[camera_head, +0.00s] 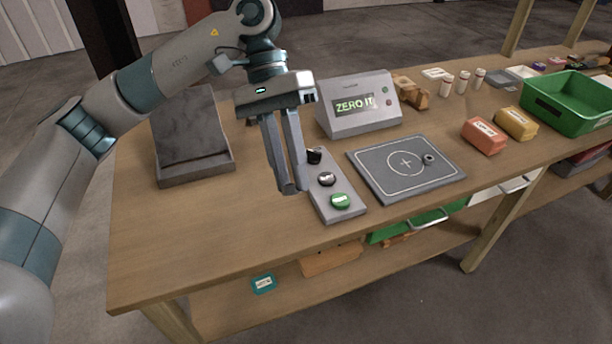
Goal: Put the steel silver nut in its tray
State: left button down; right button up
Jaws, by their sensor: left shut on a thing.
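A small grey ring-shaped piece that looks like the steel silver nut (429,158) lies on the dark grey plate (375,163), right of the plate's marked circle and cross. My left gripper (291,189) points down at the left edge of the button panel (325,205), left of the plate and well apart from the ring. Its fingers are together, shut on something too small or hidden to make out. The nut's tray cannot be told for certain; a green bin (570,105) stands at the far right. My right gripper is not in view.
A display box (358,108) reading "ZERO IT" stands behind the panel and plate. A dark slab-like stand (193,140) is at left. Red (483,136) and yellow (516,124) blocks lie before the green bin. The table's front left (200,235) is clear.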

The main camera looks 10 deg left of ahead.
pick_arm(q)
jog(key=shift+s+a+r, duration=0.2)
jog(key=shift+a+r, duration=0.05)
jog(key=shift+r, duration=0.1)
jog(key=shift+d, duration=0.1)
jog(key=w+d+n+t+h, duration=0.2)
jog(key=w+d+n, duration=0.3)
jog(key=w+d, duration=0.4)
jog(key=shift+w+d, duration=0.3)
jog(key=shift+d, duration=0.45)
jog(key=s+a+f, duration=0.3)
jog(key=a+f, duration=0.2)
jog(key=a, duration=0.5)
jog(key=s+a+f, duration=0.4)
jog(key=a+f, duration=0.1)
jog(key=a, duration=0.5)
jog(key=shift+a, duration=0.2)
